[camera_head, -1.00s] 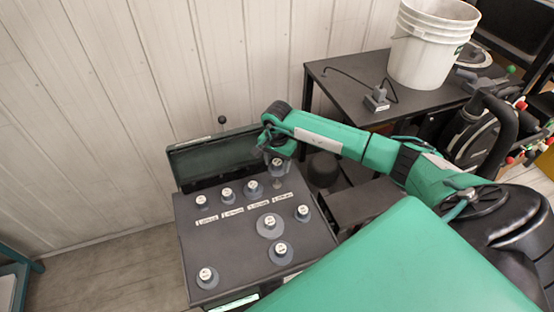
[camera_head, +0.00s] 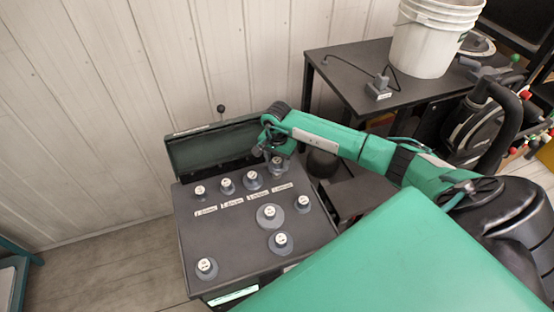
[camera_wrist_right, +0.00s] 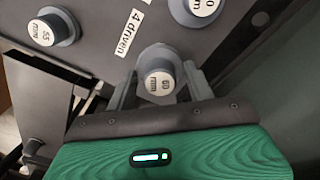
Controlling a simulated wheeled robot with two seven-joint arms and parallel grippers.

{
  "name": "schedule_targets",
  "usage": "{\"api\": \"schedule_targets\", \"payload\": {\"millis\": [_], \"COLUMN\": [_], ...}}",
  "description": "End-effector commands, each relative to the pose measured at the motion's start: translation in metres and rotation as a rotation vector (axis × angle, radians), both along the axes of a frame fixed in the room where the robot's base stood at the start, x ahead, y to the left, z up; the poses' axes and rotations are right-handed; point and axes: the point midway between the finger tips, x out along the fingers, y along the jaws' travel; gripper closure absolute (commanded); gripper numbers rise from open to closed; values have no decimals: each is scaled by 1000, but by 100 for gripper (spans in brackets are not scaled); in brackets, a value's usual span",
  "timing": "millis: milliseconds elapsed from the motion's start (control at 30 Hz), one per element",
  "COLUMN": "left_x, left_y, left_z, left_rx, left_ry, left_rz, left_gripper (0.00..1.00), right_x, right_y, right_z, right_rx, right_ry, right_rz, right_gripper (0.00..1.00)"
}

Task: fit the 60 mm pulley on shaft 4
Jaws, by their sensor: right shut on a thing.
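My right gripper (camera_head: 275,163) is over the back right of the dark box top. It is shut on a grey pulley with a white hub. In the right wrist view this pulley (camera_wrist_right: 160,72) reads "60 mm" and sits between the two fingers (camera_wrist_right: 162,88), beside the "4 driven" label (camera_wrist_right: 130,32). In the head view the label (camera_head: 282,187) lies just in front of the gripper. Shaft 4 itself is hidden under the pulley and fingers. I cannot tell how far down the pulley sits. My left gripper is not in view.
Other pulleys stand close by: one marked "55 mm" (camera_wrist_right: 54,27) and one partly cut off (camera_wrist_right: 196,8). Several more stand on the box top (camera_head: 240,230). The raised lid (camera_head: 212,148) is behind. A table (camera_head: 350,72) with a white bucket (camera_head: 432,40) stands at the back right.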

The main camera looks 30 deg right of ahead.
Motion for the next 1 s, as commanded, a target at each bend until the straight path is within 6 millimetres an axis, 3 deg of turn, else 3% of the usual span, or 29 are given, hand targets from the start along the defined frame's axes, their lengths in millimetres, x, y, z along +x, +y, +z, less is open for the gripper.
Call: {"api": "schedule_targets", "payload": {"millis": [1000], "left_x": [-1], "left_y": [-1], "left_z": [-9], "left_rx": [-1], "left_ry": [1], "left_rz": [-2], "left_gripper": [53], "right_x": [0], "right_y": [1], "right_z": [0], "right_rx": [0], "right_ry": [0], "right_rz": [0], "right_gripper": [71]}}
